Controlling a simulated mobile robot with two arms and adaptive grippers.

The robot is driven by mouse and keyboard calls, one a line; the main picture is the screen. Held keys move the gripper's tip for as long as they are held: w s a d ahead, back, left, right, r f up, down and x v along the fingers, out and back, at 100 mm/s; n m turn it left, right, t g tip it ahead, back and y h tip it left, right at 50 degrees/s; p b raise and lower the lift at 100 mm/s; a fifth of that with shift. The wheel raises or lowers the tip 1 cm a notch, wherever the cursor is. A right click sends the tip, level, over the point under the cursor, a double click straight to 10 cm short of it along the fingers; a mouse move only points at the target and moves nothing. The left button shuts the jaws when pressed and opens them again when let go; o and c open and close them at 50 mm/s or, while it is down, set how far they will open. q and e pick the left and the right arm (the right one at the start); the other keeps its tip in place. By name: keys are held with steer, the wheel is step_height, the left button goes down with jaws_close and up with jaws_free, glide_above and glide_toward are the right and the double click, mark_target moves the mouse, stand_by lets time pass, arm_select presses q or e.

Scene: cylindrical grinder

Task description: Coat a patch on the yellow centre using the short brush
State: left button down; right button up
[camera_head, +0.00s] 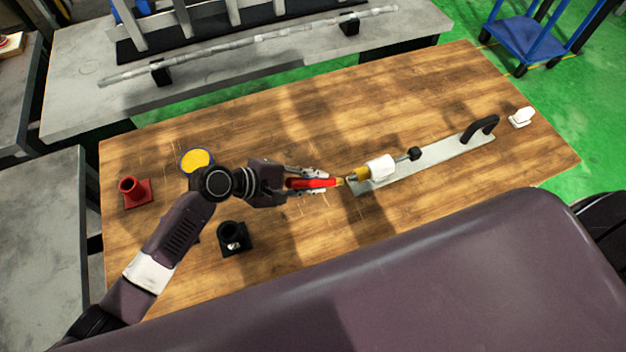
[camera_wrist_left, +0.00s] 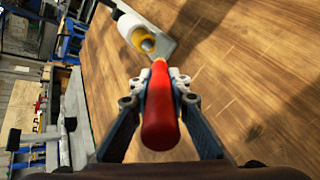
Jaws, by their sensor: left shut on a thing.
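My left gripper (camera_head: 310,184) is shut on the short brush (camera_head: 315,183), gripping its red handle. The brush points right, and its tip appears at or very near the yellow centre (camera_head: 362,173); I cannot tell if they touch. The yellow centre sticks out of a white holder (camera_head: 380,167) on a long grey metal plate (camera_head: 437,157). My right gripper is not in view.
A round blue-rimmed tub with yellow contents (camera_head: 197,161) stands behind my left arm. A red holder (camera_head: 135,192) and a black holder (camera_head: 234,239) stand on the wooden table's left part. A black handle (camera_head: 482,128) rises from the plate. A small white object (camera_head: 521,117) sits at the far right.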

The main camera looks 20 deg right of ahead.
mark_target(326, 182)
arm_select(q)
steer(key=shift+w+d, duration=0.1)
steer(key=shift+d, duration=1.15)
steer(key=shift+r, duration=0.1)
steer(key=r+p, duration=0.1)
steer(key=s+r+p, duration=0.1)
steer(key=p, duration=0.2)
steer(key=s+r+p, duration=0.1)
steer(key=shift+s+d+r+p, duration=0.1)
steer(key=shift+d+r+p, duration=0.05)
steer(key=shift+r+p, duration=0.15)
steer(key=f+b, duration=0.1)
steer(key=w+f+b, duration=0.1)
steer(key=shift+w+f+b, duration=0.15)
steer(key=shift+f+b, duration=0.15)
steer(key=shift+f, duration=0.1)
steer(key=shift+w+f+b, duration=0.45)
steer(key=shift+f+b, duration=0.1)
steer(key=shift+b, duration=0.05)
steer(key=shift+r, duration=0.1)
